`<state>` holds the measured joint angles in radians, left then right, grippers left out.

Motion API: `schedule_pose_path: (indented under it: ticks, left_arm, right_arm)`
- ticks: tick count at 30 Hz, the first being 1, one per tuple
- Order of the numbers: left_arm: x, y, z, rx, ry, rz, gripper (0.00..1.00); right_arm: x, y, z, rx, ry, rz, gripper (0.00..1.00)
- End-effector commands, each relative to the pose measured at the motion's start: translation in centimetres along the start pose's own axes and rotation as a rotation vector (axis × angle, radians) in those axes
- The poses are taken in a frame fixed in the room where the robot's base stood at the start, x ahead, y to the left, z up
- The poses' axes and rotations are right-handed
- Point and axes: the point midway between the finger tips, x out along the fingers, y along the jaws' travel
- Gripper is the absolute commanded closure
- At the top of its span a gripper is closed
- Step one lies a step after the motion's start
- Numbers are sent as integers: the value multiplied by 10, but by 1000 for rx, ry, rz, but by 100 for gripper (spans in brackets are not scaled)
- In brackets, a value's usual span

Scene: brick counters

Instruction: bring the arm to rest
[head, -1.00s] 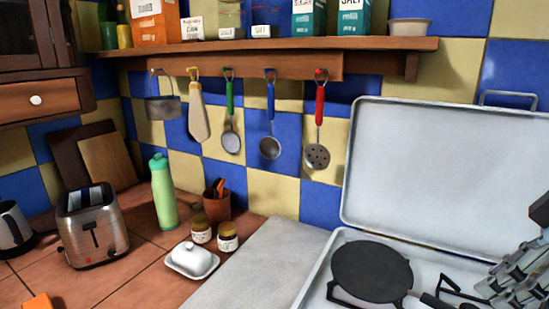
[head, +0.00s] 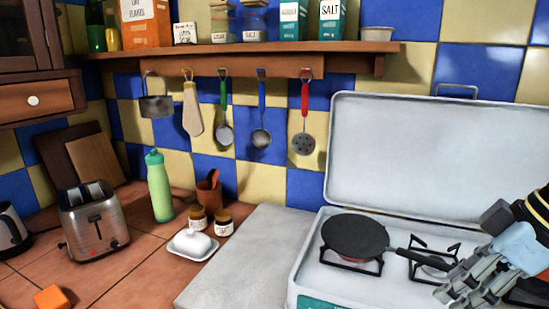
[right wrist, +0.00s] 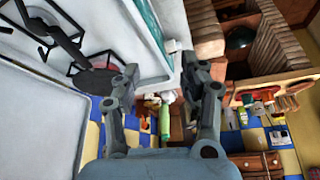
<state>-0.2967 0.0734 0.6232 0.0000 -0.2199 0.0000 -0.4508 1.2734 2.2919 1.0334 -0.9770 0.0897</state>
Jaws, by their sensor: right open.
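My right gripper (head: 445,292) comes in at the lower right of the head view, in front of the hob. Its jaws are open and empty in the right wrist view (right wrist: 162,74), with a gap between the two grey fingers. A dark frying pan (head: 355,236) with a reddish side sits on the left burner of the hob (head: 300,262). Its handle points right, towards my gripper; I cannot tell the distance between them. The pan also shows at the upper left of the right wrist view (right wrist: 92,80). My left gripper is not in view.
The hob's white lid (head: 420,150) stands open behind the burners. A grey worktop (head: 240,250) left of the hob is clear. Further left are a butter dish (head: 193,245), two jars, a green bottle (head: 160,187) and a toaster (head: 93,220). Utensils hang below the shelf (head: 250,52).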

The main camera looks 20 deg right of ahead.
Motion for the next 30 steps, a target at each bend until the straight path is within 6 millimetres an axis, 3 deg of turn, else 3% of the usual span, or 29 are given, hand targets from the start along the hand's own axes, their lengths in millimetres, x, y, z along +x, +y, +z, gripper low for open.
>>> schedule_pose_path:
  ticks: [11, 17, 30]
  left_arm:
    - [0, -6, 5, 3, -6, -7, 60]
    - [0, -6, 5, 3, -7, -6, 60]
    - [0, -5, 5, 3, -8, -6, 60]
  right_arm:
    - [32, -34, 20, 53, 17, 64, 57]
    - [49, -63, 36, 166, -2, 156, 57]
    - [48, -112, 68, 482, -145, 303, 57]
